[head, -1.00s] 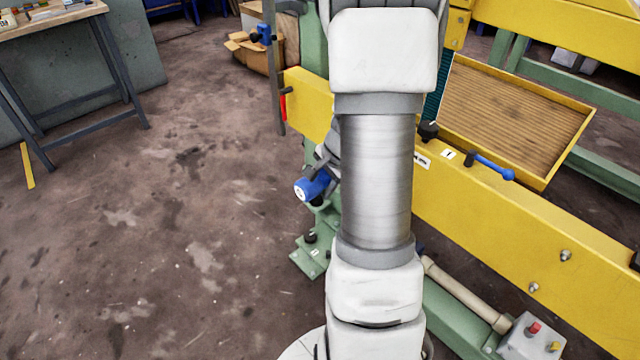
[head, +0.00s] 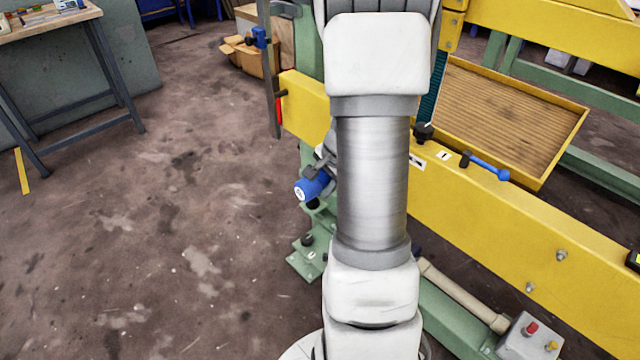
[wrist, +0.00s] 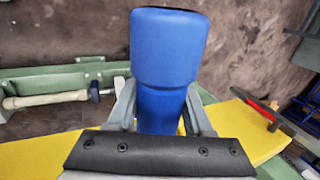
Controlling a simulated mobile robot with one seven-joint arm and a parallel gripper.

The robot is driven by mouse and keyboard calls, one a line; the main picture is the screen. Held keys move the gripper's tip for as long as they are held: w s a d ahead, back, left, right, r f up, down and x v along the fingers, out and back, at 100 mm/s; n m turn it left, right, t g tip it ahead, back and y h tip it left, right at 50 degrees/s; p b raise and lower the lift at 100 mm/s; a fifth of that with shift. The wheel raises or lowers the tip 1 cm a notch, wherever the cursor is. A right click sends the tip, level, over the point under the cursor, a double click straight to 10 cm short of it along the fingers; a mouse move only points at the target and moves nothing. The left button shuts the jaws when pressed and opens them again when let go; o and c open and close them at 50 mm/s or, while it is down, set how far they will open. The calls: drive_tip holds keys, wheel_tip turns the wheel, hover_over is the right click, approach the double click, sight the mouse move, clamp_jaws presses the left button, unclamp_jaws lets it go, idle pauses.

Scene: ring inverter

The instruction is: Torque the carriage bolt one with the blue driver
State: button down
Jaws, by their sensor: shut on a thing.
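The blue driver (head: 312,188) shows left of my arm in the head view, and its thick blue handle (wrist: 168,60) fills the middle of the wrist view. My gripper (head: 328,166) is shut on it, with one grey finger on each side of the handle in the wrist view (wrist: 161,112). The driver is tilted, and its working end is hidden. It is in front of the yellow beam (head: 490,215). Two bolt heads show on the beam's face, an upper one (head: 562,255) and a lower one (head: 531,287). I cannot tell which bolt is carriage bolt one.
A blue-handled lever (head: 487,165) and a black knob (head: 424,132) sit on the beam beside a small white label marked 1 (head: 443,156). A yellow-rimmed tray (head: 560,143) is behind. A grey button box (head: 527,335) is low right.

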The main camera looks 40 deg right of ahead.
sight(305, 189)
drive_tip(key=shift+w+d+r, duration=0.1)
drive_tip(key=shift+d+r, duration=0.05)
drive_tip(key=shift+d, duration=0.75)
idle(1.6)
drive_tip(key=shift+a, duration=0.1)
drive_tip(key=shift+s+a+b, duration=0.2)
drive_tip(key=shift+a+b, duration=0.2)
drive_tip(key=shift+a, duration=2.2)
